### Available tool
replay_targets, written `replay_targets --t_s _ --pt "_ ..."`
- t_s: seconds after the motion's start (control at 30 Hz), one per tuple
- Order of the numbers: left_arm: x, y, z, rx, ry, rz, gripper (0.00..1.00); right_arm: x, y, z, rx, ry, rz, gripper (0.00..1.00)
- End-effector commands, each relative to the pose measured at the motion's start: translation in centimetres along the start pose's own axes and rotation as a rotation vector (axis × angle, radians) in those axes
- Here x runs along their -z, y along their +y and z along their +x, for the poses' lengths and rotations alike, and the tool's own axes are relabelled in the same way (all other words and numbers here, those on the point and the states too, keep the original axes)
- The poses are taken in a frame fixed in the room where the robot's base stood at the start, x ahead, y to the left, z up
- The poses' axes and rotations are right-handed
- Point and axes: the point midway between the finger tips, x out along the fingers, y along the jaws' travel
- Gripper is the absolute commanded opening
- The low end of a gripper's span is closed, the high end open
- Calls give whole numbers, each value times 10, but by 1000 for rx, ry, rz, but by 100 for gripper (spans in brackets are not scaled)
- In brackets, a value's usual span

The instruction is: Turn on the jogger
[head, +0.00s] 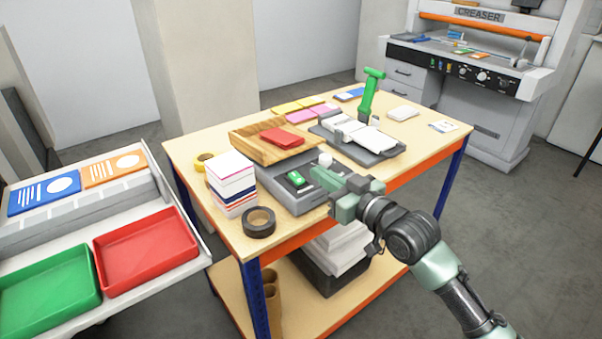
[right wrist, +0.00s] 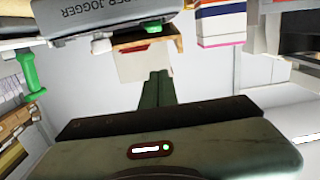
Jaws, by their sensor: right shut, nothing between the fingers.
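The jogger (head: 312,199) is a grey machine on the table with a sloped wooden tray (head: 250,146) on top. A red stack of paper (head: 283,138) lies in the tray. A green switch (head: 296,179) sits in a dark panel on its front, with a white knob (head: 325,160) to the right. In the right wrist view the jogger's labelled body (right wrist: 110,14), the green switch (right wrist: 153,27) and the white knob (right wrist: 101,46) show at the top. My right gripper (head: 316,176) is shut and empty, close to the switch; contact cannot be told. My left gripper is not in view.
A paper stack (head: 231,183) and black tape roll (head: 259,222) stand left of the jogger. A grey device with white sheets (head: 372,139) and a green-handled tool (head: 369,95) stand behind. Red (head: 147,252) and green trays (head: 48,294) are at left, a creaser (head: 470,75) at back right.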

Motion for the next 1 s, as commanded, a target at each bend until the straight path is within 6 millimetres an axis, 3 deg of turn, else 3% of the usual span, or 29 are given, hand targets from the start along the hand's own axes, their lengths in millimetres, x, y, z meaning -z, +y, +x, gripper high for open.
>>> replay_targets --t_s 0.33,0.4,0.6,1.0 --pt "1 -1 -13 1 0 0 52 3 -1 73 0 1 0 0" --pt "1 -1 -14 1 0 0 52 -15 0 73 -1 -5 1 0" --pt "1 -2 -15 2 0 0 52 -35 0 78 -1 -2 0 0" --pt "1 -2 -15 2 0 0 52 -39 0 78 -1 0 0 0"
